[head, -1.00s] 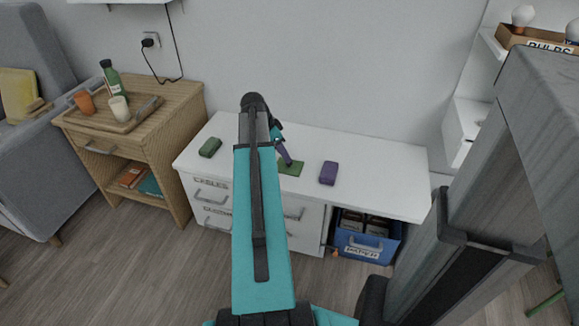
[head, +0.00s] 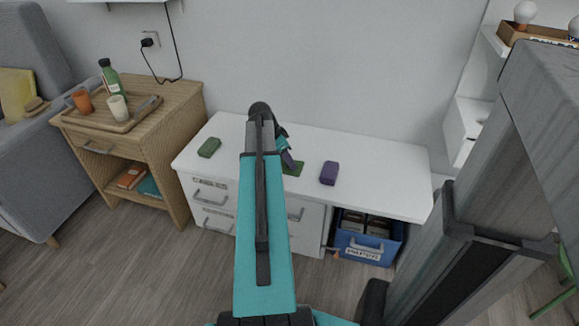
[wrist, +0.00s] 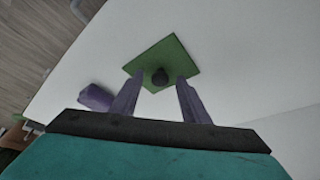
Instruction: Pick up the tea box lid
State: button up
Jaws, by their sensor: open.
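The tea box lid is a flat green square (wrist: 160,52) with a dark round knob (wrist: 160,77) at its middle. It lies on the white desk top, and in the head view only part of it (head: 298,168) shows beside my arm. My gripper (wrist: 157,82) has two purple fingers, open and apart, pointing at the lid. In the wrist view the knob appears between the fingertips, which overlap the lid's near edge. I cannot tell whether they touch the lid. In the head view my gripper (head: 288,163) is just above the lid, partly hidden by my arm.
A purple block (head: 329,173) lies right of the lid; it also shows in the wrist view (wrist: 95,97). A dark green block (head: 209,147) lies at the desk's left. The wall is behind, and a blue crate (head: 365,243) is below. The desk top between is clear.

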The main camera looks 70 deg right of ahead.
grip_shut()
jog(key=shift+r, duration=0.1)
jog(key=shift+r, duration=0.45)
notch_tip(320, 180, up, 3)
jog(key=shift+r+p, duration=0.1)
jog(key=shift+p, duration=0.8)
jog(key=w+a+p, duration=0.2)
jog(key=w+a, duration=0.6)
jog(key=a, duration=0.5)
jog(key=shift+w+a+r, duration=0.25)
jog(key=shift+a+r, duration=0.05)
jog(key=shift+r, duration=0.05)
